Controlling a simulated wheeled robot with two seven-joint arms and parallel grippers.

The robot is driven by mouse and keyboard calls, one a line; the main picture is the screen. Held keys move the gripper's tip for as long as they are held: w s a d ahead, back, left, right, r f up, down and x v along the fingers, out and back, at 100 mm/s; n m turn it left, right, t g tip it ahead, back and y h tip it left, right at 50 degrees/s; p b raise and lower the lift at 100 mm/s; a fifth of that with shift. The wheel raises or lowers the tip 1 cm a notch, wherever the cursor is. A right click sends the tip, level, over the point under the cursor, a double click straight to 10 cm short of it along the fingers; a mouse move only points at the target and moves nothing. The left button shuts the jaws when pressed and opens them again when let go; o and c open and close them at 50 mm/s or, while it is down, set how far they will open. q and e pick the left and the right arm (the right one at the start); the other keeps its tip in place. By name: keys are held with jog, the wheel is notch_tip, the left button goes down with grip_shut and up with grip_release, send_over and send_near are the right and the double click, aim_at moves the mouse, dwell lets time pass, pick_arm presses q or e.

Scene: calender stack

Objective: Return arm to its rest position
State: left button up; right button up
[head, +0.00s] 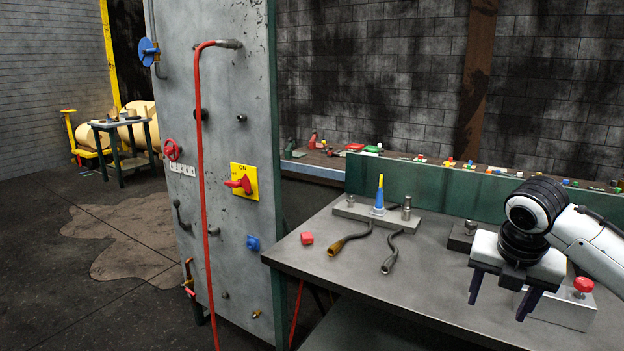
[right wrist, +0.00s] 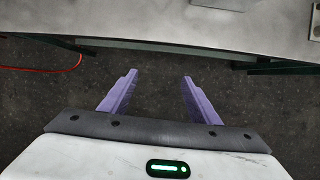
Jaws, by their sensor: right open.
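My right gripper (head: 501,297) is in the right part of the head view, in front of the grey workbench (head: 330,255) as seen from the head. Its two purple fingers point down and stand apart, with nothing between them. In the right wrist view the gripper (right wrist: 158,82) is open and empty over the dark floor, and the bench edge (right wrist: 160,40) runs across the top of the picture. My left gripper is not in view.
A red button box (head: 562,308) stands behind the right gripper. A tall grey panel (head: 225,120) with a red pipe stands left.

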jog(key=s+a+f+m+t+y, duration=0.1)
jog(key=s+a+f+m+y, duration=0.3)
jog(key=a+f, duration=0.65)
jog(key=a+f+m+t+y, duration=0.1)
jog(key=a+f+m, duration=0.55)
jog(key=f, duration=0.75)
jog(key=s+a+f+m+t+y, duration=0.1)
jog(key=s+a+f+m, duration=0.3)
jog(key=s+f+m, duration=0.3)
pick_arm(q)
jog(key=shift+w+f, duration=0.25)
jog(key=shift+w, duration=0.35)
pick_arm(e)
jog(key=s+d+f+m+t, duration=0.1)
jog(key=s+d+m, duration=0.1)
jog(key=s+m, duration=0.3)
jog(key=s+d+f+m+t+h, duration=0.1)
jog(key=s+m, duration=0.3)
jog(key=s, duration=0.6)
jog(key=shift+d+f+m, duration=0.35)
jog(key=shift+d+f, duration=0.4)
jog(key=shift+f, duration=0.05)
